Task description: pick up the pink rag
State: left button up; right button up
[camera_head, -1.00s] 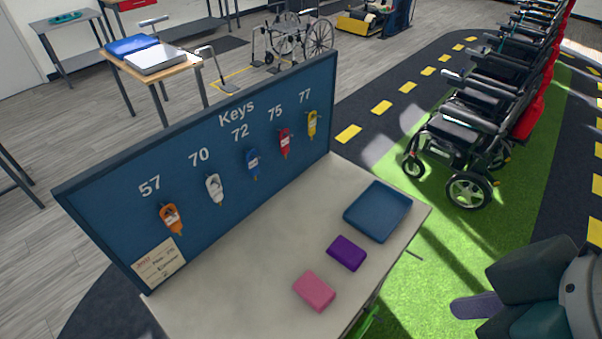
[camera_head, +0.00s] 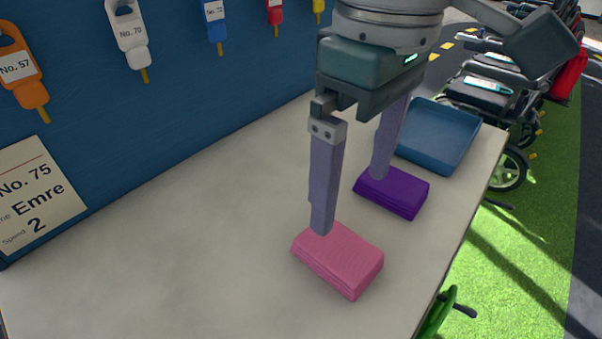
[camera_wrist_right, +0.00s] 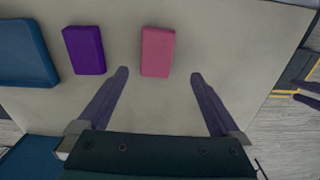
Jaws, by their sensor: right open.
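The pink rag (camera_head: 338,260) is a folded block lying flat on the pale table. It also shows in the right wrist view (camera_wrist_right: 157,52), just beyond and between the fingertips. My right gripper (camera_head: 350,205) is open and empty above the table, fingers pointing down. One fingertip overlaps the rag's far edge in the head view; I cannot tell whether it touches. The other overlaps the purple rag (camera_head: 400,194). In the right wrist view, two lavender finger-like parts (camera_wrist_right: 307,92) at the right edge look like my left gripper; their opening is unclear.
A blue tray (camera_head: 440,137) stands beyond the purple rag on the table (camera_head: 180,240). A blue key board (camera_head: 170,100) with hanging keys and a paper card (camera_head: 38,195) rises along the back left. The table is clear left of the rag. Wheelchairs (camera_head: 495,90) stand at the right.

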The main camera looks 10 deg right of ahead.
aim_at(351, 254)
jog(key=f, duration=0.5)
jog(key=shift+w+d+b, duration=0.25)
jog(key=shift+d+b, duration=0.05)
jog(key=shift+d, duration=0.05)
jog(key=f, duration=0.2)
jog(key=s+f, duration=0.1)
jog(key=f, duration=0.1)
jog(key=shift+d+f, duration=0.1)
jog(key=shift+f, duration=0.65)
jog(key=c, duration=1.2)
